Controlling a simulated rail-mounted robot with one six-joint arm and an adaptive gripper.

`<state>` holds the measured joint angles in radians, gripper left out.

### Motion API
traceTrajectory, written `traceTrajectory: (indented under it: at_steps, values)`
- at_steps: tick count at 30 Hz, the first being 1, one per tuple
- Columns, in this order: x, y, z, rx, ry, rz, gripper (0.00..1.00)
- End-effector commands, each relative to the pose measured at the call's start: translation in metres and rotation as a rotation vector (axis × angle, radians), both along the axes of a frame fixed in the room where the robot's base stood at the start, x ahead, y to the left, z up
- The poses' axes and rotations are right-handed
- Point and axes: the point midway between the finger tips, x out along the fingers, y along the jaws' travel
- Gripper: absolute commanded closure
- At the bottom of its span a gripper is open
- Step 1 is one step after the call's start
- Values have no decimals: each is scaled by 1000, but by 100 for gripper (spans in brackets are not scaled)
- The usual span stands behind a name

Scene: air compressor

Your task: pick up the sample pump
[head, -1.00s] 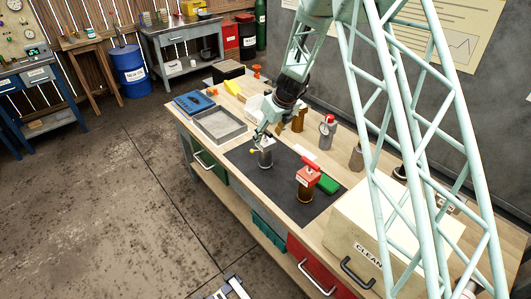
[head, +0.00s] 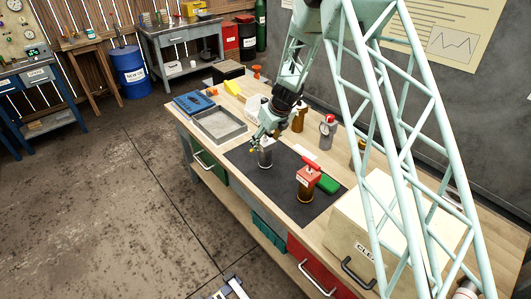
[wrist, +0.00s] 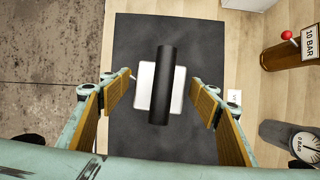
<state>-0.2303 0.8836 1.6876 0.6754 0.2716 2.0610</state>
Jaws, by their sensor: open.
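A small metal-grey pump (head: 265,156) stands upright on the dark mat in the head view. In the wrist view its black bar handle (wrist: 162,85) lies across a pale square head, between my fingers in the picture. My gripper (head: 259,144) is open at the top of this pump, with fingers (wrist: 160,90) to both sides of the handle. No contact shows, and I cannot tell the height gap. A second pump, with a red head and red handle on a brown body (head: 308,182), stands on the mat to the right. No readable label shows which is the sample pump.
The dark mat (head: 292,207) lies on a wooden bench. A grey tray (head: 219,125) is at left, a green object (head: 328,185) beside the red pump, and a cream box (head: 350,222) at right. A 10 BAR bottle (wrist: 281,55) and a gauge (wrist: 304,144) stand right of my fingers.

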Motion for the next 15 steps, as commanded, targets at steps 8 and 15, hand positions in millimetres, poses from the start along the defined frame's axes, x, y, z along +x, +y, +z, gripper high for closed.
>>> traceTrajectory:
  at_steps: [8,15]
  values:
    - [0,0,0,0,0,0,43]
    - [0,0,0,0,0,0,54]
